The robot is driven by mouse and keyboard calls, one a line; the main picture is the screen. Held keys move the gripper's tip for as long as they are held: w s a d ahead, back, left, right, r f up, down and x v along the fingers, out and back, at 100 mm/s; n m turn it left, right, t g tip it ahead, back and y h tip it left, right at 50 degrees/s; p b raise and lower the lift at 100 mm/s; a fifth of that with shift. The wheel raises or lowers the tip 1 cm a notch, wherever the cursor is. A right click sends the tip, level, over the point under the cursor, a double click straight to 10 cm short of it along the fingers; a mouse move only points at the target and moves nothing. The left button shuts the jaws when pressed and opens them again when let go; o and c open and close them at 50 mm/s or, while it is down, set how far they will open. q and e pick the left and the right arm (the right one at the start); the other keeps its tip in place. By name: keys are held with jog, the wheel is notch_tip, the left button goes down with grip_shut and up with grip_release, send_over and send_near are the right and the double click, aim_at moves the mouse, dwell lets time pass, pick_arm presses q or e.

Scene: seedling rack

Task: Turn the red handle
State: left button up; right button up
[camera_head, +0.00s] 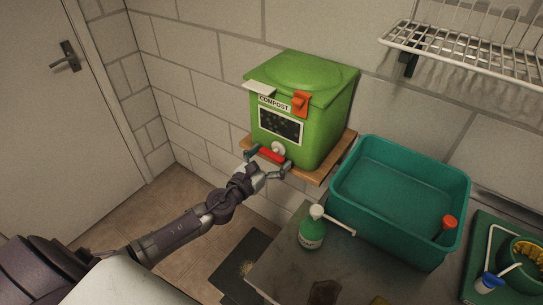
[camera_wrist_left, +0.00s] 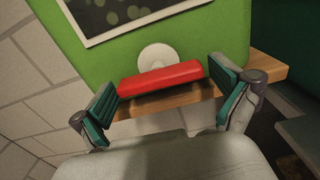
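The red handle (camera_head: 271,155) is a short bar below a round white hub (camera_head: 278,147) low on the front of the green compost bin (camera_head: 325,120). In the left wrist view the red handle (camera_wrist_left: 168,79) lies nearly level, with the white hub (camera_wrist_left: 156,56) just above it. My left gripper (camera_head: 267,160) is open, its two green-padded fingers on either side of the handle's ends. In the left wrist view the left gripper (camera_wrist_left: 162,98) shows gaps between pads and handle, smaller at the left end. My right gripper is not in view.
The bin stands on a wooden shelf (camera_head: 318,172) against the tiled wall. A teal tub (camera_head: 352,208), a green soap bottle (camera_head: 312,234) and a counter (camera_head: 280,265) are to the right. A wire rack (camera_head: 465,60) hangs upper right. Tiled floor shows at left.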

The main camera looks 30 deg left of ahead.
pick_arm(q)
jog(key=shift+s, duration=0.1)
jog(key=s+a, duration=0.1)
jog(key=s, duration=1)
jog(key=shift+s+a, duration=0.35)
jog(key=shift+s, duration=0.05)
jog(key=shift+c, duration=0.3)
